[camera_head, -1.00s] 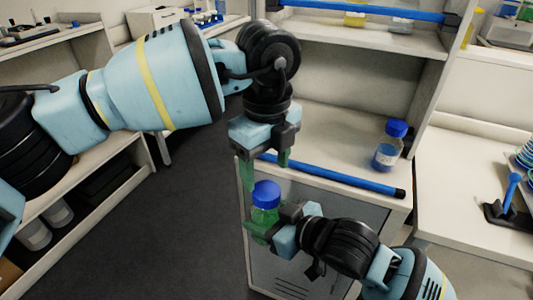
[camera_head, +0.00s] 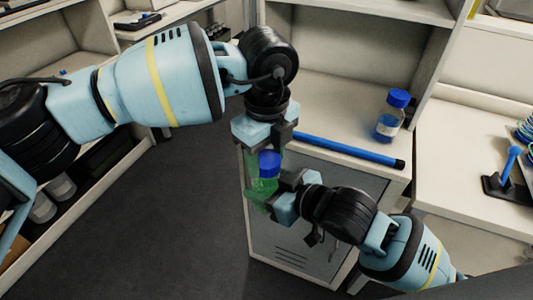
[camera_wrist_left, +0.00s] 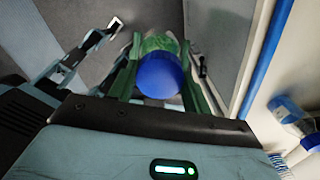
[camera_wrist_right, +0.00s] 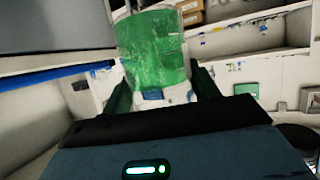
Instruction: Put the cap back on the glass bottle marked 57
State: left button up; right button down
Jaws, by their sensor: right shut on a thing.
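A glass bottle (camera_head: 262,188) is held by my right gripper (camera_head: 264,199), in front of the cabinet. A blue cap (camera_head: 269,163) sits at the bottle's top; whether it is threaded on cannot be told. In the right wrist view the bottle (camera_wrist_right: 153,45) looks green between the fingers; no number is readable. My left gripper (camera_head: 264,168) points down from above, its green fingers either side of the cap. In the left wrist view the cap (camera_wrist_left: 159,75) lies between the open fingers (camera_wrist_left: 158,92), with small gaps visible.
A second blue-capped bottle (camera_head: 390,116) stands on the bench at right, its label unreadable. A blue rail (camera_head: 345,150) runs along the bench's front edge, close behind the grippers. A black stand with a blue handle (camera_head: 509,168) is on the right counter. Open floor lies at left.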

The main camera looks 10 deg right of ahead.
pick_arm(q)
jog(key=c, duration=0.4)
jog(key=m, duration=0.4)
jog(key=shift+m, duration=0.4)
jog(key=shift+c, duration=0.2)
jog(key=m, duration=0.4)
jog(key=shift+m, duration=0.4)
jog(key=o, duration=1.1)
jog(key=shift+r, duration=2.25)
jog(key=shift+c, duration=0.6)
